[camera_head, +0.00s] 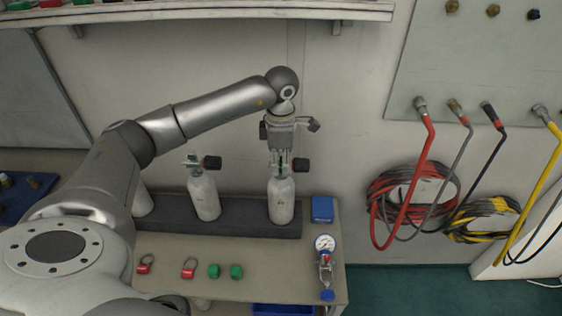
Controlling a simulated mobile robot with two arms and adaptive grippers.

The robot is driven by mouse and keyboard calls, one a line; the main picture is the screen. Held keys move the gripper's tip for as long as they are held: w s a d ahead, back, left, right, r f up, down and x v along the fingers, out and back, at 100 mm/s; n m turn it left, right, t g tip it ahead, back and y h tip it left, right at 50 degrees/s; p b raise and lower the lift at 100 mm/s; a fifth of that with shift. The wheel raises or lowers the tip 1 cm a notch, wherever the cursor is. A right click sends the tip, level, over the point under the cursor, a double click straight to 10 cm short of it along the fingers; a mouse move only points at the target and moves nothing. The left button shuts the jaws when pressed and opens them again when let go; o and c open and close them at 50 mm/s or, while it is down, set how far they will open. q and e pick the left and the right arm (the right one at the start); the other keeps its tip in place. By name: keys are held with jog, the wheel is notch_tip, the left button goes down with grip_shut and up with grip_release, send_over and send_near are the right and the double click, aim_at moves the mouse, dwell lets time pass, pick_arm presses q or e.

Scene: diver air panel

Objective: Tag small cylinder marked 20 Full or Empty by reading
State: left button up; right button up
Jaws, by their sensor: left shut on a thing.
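Several small white cylinders stand in a dark rack (240,228): one at the right (281,203), one in the middle (205,197), and one at the left (142,203) mostly behind my arm. Their numbers cannot be read. The right and middle ones show black valve knobs. My left gripper (281,168) points down over the right cylinder and is shut on its valve. A pressure gauge (325,243) with a white dial lies on the table; its reading is too small. Red tags (189,268) and green tags (236,271) lie in front. My right gripper is out of view.
A blue block (322,209) sits right of the rack and a blue bin (282,310) at the table's front edge. Coiled red and yellow hoses (412,205) hang on the right wall. A shelf (200,12) runs above the table (255,262).

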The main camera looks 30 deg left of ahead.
pick_arm(q)
jog(key=o, duration=1)
notch_tip(320, 180, up, 8)
jog(key=shift+f, duration=0.25)
